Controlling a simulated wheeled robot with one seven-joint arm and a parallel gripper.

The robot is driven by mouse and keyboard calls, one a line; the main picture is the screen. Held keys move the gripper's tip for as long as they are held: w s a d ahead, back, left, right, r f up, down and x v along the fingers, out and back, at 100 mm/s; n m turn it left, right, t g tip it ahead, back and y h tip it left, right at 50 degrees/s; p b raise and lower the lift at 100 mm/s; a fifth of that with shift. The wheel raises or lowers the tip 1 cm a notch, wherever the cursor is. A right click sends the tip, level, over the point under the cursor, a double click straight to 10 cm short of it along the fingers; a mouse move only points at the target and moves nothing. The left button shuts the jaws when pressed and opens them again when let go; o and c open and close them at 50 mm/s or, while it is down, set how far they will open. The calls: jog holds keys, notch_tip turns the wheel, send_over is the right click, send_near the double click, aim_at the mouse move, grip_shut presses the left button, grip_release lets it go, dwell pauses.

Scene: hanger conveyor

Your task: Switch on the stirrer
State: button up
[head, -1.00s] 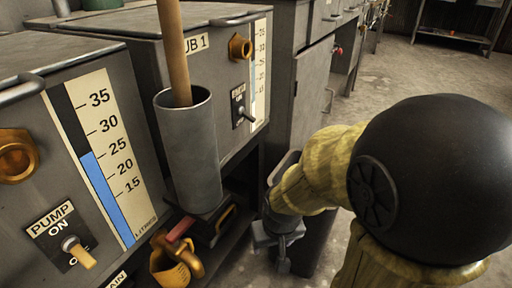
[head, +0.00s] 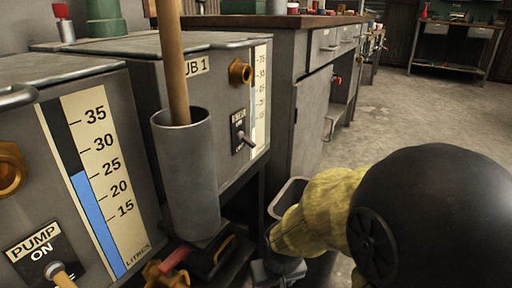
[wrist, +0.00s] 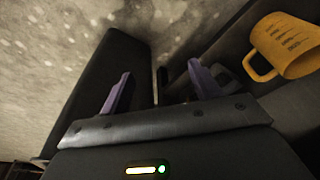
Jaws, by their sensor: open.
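A toggle switch (head: 244,138) on a dark plate sits on the front of the tub marked UB 1 (head: 215,80) in the head view. Its label is too small to read surely; its lever slants down to the right. A second switch (head: 62,275), labelled PUMP and ON, is on the nearer tank at lower left, partly cut off. My gripper (head: 275,268) hangs low in the head view, below and right of the small switch and apart from it. In the wrist view its two purple fingers (wrist: 160,90) are spread with nothing between them.
A grey cylinder holder (head: 188,175) with a wooden rod (head: 172,60) stands out before the tub, left of the switch. A brass fitting (head: 240,72) is above the switch. A yellow measuring jug (wrist: 288,45) shows in the wrist view. Open floor (head: 395,125) lies at right.

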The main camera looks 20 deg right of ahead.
jog(key=c, duration=0.3)
jog(key=shift+r+p, duration=0.4)
jog(key=c, duration=0.4)
jog(key=p+v, duration=0.3)
jog(key=shift+w+r, duration=0.15)
jog(key=shift+w, duration=0.2)
grip_shut()
jog(key=w+p+v, duration=0.3)
jog(key=p+v, duration=1)
jog(key=p, duration=0.1)
jog(key=w+r+p+v, duration=0.1)
jog(key=w+p+v, duration=0.2)
jog(key=p+v, duration=1.1)
jog(key=shift+r, duration=0.4)
